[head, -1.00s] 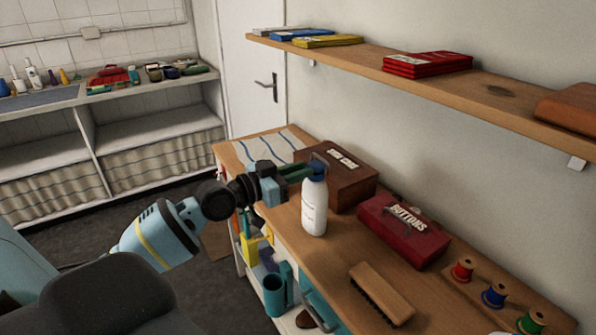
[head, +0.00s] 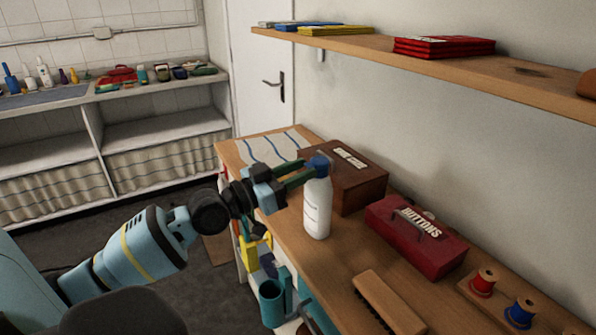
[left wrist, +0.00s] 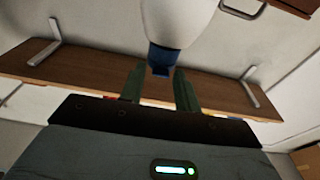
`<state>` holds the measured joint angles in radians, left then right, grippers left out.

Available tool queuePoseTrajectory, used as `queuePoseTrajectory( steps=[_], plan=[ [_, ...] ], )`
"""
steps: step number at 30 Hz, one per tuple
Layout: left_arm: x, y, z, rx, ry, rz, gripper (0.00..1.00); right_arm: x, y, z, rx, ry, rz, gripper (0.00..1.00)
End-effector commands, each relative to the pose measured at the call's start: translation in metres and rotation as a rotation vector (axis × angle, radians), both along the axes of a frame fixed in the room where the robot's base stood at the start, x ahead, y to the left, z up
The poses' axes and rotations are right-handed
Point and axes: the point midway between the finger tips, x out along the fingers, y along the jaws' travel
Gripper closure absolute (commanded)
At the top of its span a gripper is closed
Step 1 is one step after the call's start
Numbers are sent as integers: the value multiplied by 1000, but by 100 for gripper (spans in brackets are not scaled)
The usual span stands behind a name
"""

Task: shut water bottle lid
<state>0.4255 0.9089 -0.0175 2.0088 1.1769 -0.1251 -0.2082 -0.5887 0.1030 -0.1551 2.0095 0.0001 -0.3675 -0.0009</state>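A white water bottle (head: 317,208) with a blue lid (head: 319,164) stands upright on the wooden counter. My left gripper (head: 306,172) reaches in from the left at lid height, with its green fingertips at the lid. In the left wrist view the bottle (left wrist: 178,20) and its blue lid (left wrist: 162,57) show at the top. There the fingers of my left gripper (left wrist: 158,82) are spread apart, with the lid just beyond and between the tips. I cannot tell whether they touch it, nor how far the lid is closed. My right gripper is not in view.
A brown wooden box (head: 352,182) stands close behind the bottle. A red buttons box (head: 415,236), a brush (head: 388,302) and thread spools (head: 482,283) lie to the right. A wall shelf (head: 440,66) runs above. A teal cup (head: 272,300) hangs below the counter's front edge.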

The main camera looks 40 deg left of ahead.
Motion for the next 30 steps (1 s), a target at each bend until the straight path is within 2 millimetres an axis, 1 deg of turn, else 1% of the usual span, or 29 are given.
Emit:
queuePoseTrajectory(
  steps=[1, 2, 10, 14, 24, 30],
  plan=[
    [0, 0, 0, 0, -1, 0, 61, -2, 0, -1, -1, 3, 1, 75],
    [0, 0, 0, 0, -1, 0, 58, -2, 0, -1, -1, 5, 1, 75],
    [0, 1, 1, 0, -3, 1, 58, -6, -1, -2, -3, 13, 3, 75],
    [-4, 3, -1, 1, -2, 3, 58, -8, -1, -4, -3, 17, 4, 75],
    [-34, 15, -9, 2, 3, 3, 58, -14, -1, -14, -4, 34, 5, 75],
    [-50, 21, -11, 3, 4, 0, 58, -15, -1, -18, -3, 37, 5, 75]
  ],
)
